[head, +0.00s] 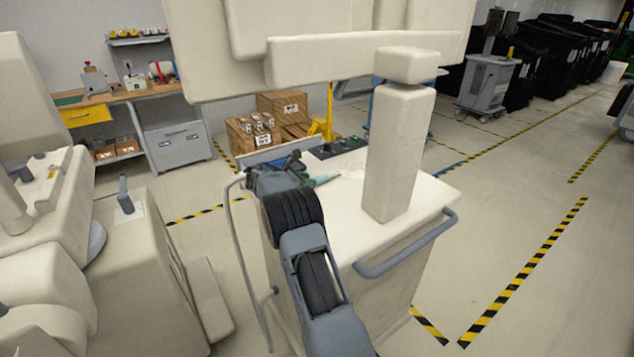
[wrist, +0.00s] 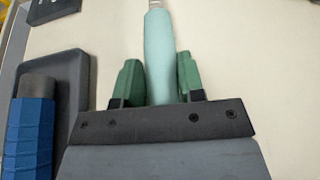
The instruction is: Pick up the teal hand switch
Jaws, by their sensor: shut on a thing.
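The teal hand switch (wrist: 158,50) is a smooth pale-teal handle with a metallic end at the top of the wrist view. It lies between the two green fingers of my gripper (wrist: 156,78), which is shut on it. In the head view the switch (head: 324,180) shows as a small teal shape above the white cart top (head: 345,185). My gripper there is mostly hidden behind my dark wrist. I cannot tell whether the switch touches the cart top.
A blue ribbed object (wrist: 31,130) sits in a dark grey tray (wrist: 72,75) left of my gripper. A dark control panel (head: 338,147) lies at the cart's back edge. A white column (head: 392,150) rises to the right. A grey handle rail (head: 405,248) runs along the cart's right side.

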